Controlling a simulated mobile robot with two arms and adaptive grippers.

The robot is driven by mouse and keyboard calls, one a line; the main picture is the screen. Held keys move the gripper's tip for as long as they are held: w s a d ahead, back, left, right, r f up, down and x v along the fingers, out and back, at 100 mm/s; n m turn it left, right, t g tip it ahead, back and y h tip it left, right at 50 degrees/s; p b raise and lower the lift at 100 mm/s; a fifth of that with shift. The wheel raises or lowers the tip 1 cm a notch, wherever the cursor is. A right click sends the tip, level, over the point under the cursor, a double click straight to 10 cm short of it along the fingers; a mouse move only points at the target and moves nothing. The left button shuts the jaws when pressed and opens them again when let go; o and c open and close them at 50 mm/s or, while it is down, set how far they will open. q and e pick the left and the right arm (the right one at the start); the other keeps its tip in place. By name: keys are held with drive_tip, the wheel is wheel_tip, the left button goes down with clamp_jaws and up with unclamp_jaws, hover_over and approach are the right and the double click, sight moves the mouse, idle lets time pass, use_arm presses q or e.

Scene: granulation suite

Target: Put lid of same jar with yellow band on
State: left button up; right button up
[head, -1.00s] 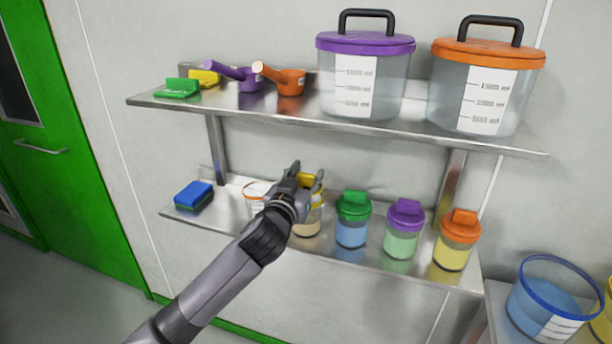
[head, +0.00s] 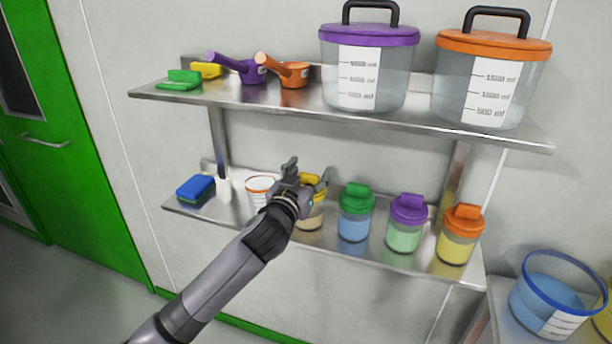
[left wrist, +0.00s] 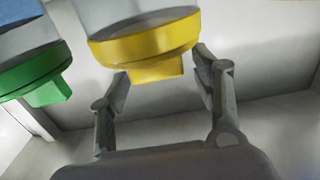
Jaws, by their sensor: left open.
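The jar with the yellow lid (head: 312,218) stands on the lower shelf, partly hidden behind my left gripper. Its yellow lid (left wrist: 150,45) sits on top of the jar, and it looks level with the rim in the left wrist view. My left gripper (head: 308,174) is open at the lid. In the left wrist view my fingers (left wrist: 163,80) stand apart on either side of the lid's grip tab, with gaps showing. My right gripper is not in view.
Green-lidded (head: 355,213), purple-lidded (head: 406,224) and orange-lidded (head: 460,234) jars stand to the right. The upper shelf (head: 300,108) overhangs, holding scoops and two large tubs.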

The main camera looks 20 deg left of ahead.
use_arm(q)
drive_tip(key=shift+r, duration=0.5)
drive_tip(key=shift+s+r+p, duration=0.1)
drive_tip(key=shift+s+p, duration=0.1)
drive_tip(key=shift+p, duration=0.1)
drive_tip(key=s+b, duration=0.1)
drive_tip(key=s, duration=1)
drive_tip(key=shift+s+a+b, duration=0.2)
drive_tip(key=shift+s+b, duration=0.1)
